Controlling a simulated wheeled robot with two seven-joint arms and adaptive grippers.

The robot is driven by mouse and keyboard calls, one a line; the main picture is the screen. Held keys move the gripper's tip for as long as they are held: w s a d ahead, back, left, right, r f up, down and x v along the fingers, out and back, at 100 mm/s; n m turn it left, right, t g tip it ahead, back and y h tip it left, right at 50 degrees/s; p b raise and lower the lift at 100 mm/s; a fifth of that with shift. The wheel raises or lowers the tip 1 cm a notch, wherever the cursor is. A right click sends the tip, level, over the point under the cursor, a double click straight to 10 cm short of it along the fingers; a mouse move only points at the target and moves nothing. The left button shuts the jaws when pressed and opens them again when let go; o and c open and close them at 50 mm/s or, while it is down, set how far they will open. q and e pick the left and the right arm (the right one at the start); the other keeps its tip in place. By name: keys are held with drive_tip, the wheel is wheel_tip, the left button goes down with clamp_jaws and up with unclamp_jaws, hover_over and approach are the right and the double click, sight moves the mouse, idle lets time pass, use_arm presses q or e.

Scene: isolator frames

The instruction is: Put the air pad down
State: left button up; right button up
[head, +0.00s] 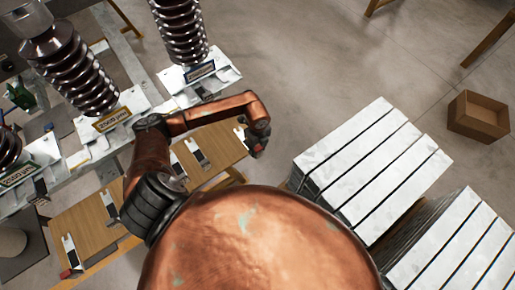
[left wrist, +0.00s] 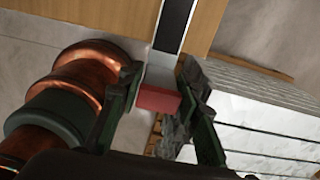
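The air pad (left wrist: 158,101) shows in the left wrist view as a red end block with a pale grey plate and a long black strip behind it. The strip lies in line with a wooden board. My left gripper (left wrist: 160,98) has one finger on each side of the red block, and both appear to touch it. In the head view my left gripper (head: 258,141) is at the right edge of the wooden board (head: 220,147), with a white part of the pad (head: 241,134) beside it. Whether the pad rests on the board I cannot tell. My right gripper is out of view.
Similar pads lie on the boards to the left, one at the middle (head: 196,151) and one with a red end (head: 69,250). Ribbed insulator columns (head: 181,30) stand behind.

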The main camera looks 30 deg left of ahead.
use_arm(q)
drive_tip(key=o, duration=0.3)
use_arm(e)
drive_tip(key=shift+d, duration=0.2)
use_arm(q)
drive_tip(key=shift+r, duration=0.2)
wheel_tip(320, 180, up, 11)
drive_tip(key=shift+r, duration=0.45)
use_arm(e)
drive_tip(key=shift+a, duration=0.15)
